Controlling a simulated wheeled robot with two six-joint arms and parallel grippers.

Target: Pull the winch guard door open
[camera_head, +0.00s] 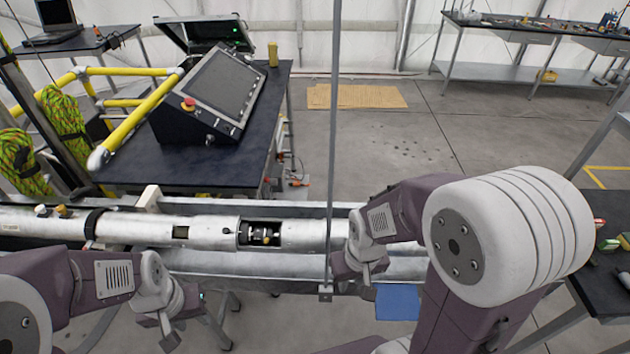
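I cannot make out a winch guard door for certain. A yellow tube frame with a white end cap (150,115) stands at the left beside the dark table, with yellow-green rope coils (62,125) next to it; whether it belongs to the guard is unclear. My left gripper (168,328) points down at the lower left, in front of the long silver tube, far from the yellow frame. My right gripper (368,282) points down near the thin grey upright cable or rod, right of centre. Both grippers look small and I see nothing held; their finger gaps are not clear.
The silver tube (205,232) with a cut-out window lies across the view in a metal trough. Behind it, a dark table (240,165) holds a black control console (215,95) with a red button. A vertical rod (335,120) stands at centre. Open floor lies behind right.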

